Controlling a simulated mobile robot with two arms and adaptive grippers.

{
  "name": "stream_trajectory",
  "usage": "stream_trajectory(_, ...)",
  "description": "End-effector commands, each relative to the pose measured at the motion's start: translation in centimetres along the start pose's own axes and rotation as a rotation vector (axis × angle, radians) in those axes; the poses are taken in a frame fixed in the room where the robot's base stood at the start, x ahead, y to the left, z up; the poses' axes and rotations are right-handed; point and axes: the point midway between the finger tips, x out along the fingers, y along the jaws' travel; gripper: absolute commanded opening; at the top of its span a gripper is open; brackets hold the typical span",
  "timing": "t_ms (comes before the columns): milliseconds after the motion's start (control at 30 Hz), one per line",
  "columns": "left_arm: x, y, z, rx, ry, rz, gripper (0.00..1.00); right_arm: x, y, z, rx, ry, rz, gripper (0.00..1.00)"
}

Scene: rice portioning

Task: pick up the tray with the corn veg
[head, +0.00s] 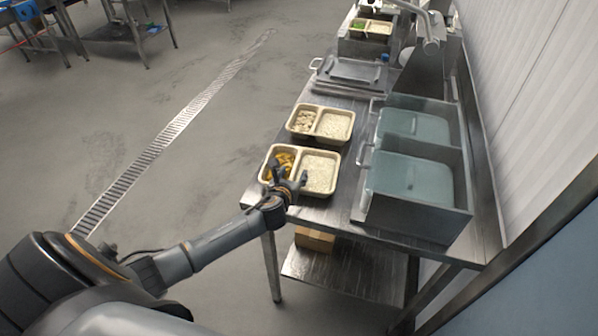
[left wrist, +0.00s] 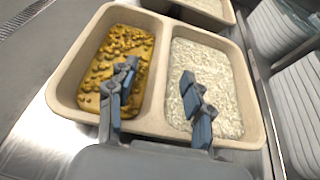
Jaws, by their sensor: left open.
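The tray with the corn veg (head: 264,173) stands on the near left part of the steel table, with yellow-orange food in its left compartment and white rice in its right one. It also shows large in the left wrist view (left wrist: 158,134). My left gripper (head: 290,174) is open over the near side of this tray. In the left wrist view its fingers (left wrist: 160,82) appear one over each compartment, with the divider between them. I cannot tell whether they touch the tray. My right gripper is not in view.
A second two-compartment tray (head: 317,138) stands just behind, its edge close to the first. A glass-sided metal container (head: 418,217) stands to the right. A lidded metal pan (head: 349,73) is farther back. The floor left of the table (head: 215,150) is clear.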

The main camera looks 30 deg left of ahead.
Motion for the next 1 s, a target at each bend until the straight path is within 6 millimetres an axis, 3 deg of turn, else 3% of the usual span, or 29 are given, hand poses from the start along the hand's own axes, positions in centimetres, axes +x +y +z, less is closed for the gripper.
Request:
stream_trajectory(200,2.1,0.0,0.0,0.000,-0.001,0.001,0.51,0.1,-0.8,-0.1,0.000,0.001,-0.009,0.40)
stream_trajectory(467,2.2,0.0,0.0,0.000,0.000,-0.001,0.51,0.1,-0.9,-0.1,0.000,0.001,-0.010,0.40)
stream_trajectory(733,2.2,0.0,0.0,0.000,0.000,0.000,0.00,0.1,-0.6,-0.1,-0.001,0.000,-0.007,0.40)
stream_trajectory(1000,2.2,0.0,0.1,0.000,-0.003,-0.001,0.00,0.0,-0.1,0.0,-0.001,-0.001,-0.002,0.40)
